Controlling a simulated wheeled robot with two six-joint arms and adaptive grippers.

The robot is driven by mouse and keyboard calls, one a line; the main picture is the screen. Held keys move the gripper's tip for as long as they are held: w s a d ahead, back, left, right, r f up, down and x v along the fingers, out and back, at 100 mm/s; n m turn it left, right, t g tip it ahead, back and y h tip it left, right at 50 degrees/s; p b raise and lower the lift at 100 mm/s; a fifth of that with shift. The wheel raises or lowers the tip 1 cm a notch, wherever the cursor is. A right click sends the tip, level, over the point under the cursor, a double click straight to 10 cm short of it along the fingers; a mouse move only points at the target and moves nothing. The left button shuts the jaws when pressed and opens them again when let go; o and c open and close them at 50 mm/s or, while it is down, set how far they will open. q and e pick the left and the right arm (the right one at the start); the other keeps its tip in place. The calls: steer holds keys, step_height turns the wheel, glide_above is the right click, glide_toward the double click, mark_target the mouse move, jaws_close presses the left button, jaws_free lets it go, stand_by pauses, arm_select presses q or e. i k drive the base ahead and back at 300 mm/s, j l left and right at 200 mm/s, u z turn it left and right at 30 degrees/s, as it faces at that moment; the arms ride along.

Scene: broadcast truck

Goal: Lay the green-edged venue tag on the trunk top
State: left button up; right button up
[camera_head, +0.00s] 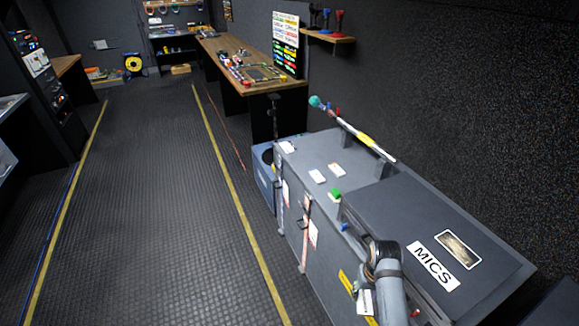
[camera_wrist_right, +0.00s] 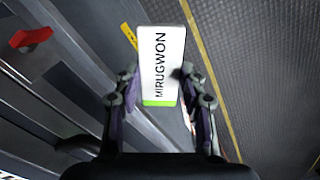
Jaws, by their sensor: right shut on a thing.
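The venue tag (camera_wrist_right: 162,62) is a white card reading MIRUGWON with a green edge at its near end. It sits between the fingers of my right gripper (camera_wrist_right: 166,100), which is shut on it. In the head view my right arm comes in at the lower right, over the front of the trunk; a white card (camera_head: 365,302) shows low beside it and looks like this tag. The grey trunk top (camera_head: 310,155) bears several small white cards, including one (camera_head: 317,176), and a green block (camera_head: 335,194) near its front edge. My left gripper is out of view.
A microphone boom pole (camera_head: 365,140) lies along the back edge. Other tags, such as one (camera_head: 313,234), hang on the trunk's front. A wooden desk (camera_head: 225,48) stands beyond.

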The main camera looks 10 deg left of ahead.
mark_target(306, 160)
steer(key=i+j+u, duration=0.1)
steer(key=u, duration=0.3)
steer(key=i+u, duration=0.4)
steer(key=i, duration=2.3)
steer(key=i+z, duration=0.1)
steer(key=z, duration=1.55)
